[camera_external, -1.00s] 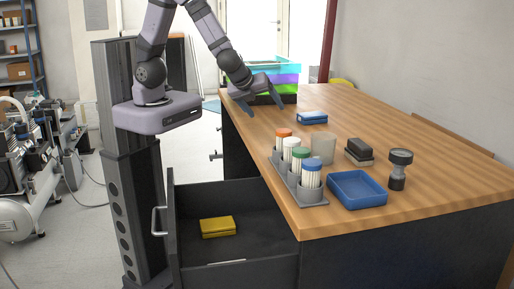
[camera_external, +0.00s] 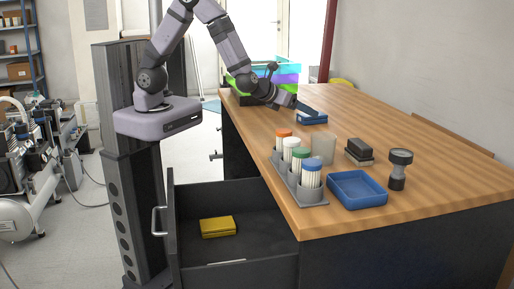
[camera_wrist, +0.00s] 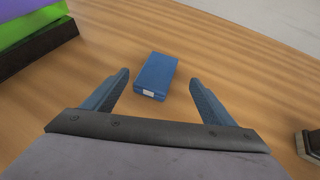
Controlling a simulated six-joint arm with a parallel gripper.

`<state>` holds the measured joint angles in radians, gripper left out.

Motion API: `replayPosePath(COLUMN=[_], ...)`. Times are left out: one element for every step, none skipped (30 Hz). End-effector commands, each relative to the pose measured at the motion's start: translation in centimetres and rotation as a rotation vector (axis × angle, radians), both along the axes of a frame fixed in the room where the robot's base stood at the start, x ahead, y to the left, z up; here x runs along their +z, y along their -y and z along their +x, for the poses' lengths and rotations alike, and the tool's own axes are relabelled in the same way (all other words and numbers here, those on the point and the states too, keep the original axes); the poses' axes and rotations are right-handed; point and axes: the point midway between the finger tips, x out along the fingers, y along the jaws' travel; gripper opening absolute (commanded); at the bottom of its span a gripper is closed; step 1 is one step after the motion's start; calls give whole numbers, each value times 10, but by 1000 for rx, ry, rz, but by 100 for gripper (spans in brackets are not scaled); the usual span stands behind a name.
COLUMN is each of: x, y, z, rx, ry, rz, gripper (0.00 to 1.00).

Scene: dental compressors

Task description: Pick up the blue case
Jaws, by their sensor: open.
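The blue case (camera_external: 312,119) lies flat on the wooden table, toward its far left part. In the wrist view the blue case (camera_wrist: 155,75) is a small rectangular box with a white label on its near end. My gripper (camera_external: 300,106) is at the case, partly covering it in the external view. In the wrist view my gripper (camera_wrist: 160,92) is open, one finger on each side, with the case lying ahead of and between the fingertips. The fingers do not appear to touch it.
Stacked coloured trays (camera_external: 286,78) stand behind my gripper. A clear cup (camera_external: 323,148), a rack of capped tubes (camera_external: 300,185), a blue tray (camera_external: 357,189), a dark block (camera_external: 359,151) and a round-headed object (camera_external: 399,168) stand nearer. An open drawer (camera_external: 236,250) holds a yellow case (camera_external: 217,227).

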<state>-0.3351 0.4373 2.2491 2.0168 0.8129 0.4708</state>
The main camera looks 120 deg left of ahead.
Motion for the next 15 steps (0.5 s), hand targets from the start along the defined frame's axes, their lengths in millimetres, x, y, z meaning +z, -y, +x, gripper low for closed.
replayPosePath(x=[-1,-1,-1,-1,-1,-2,-2,-3,-5,-7,-8,-10,-11,-13,-16], y=[-2,-2,-2,-2,-3,-5,-6,-9,-12,-15,-18,-22,-26,-28,-32], z=[1,1,1,1,1,1,2,2,2,3,3,4,5,5,7], rx=[0,-1,0,0,0,0,2,3,3,3,3,3,4,3,4], ry=[0,0,1,1,1,1,1,0,-2,-2,-1,-1,-2,-2,0], rz=[-1,0,-1,-1,-1,0,0,-1,0,-1,-2,-1,-1,-1,-1], gripper=[78,78,78,78,78,78,78,78,78,78,78,78,78,78,78])
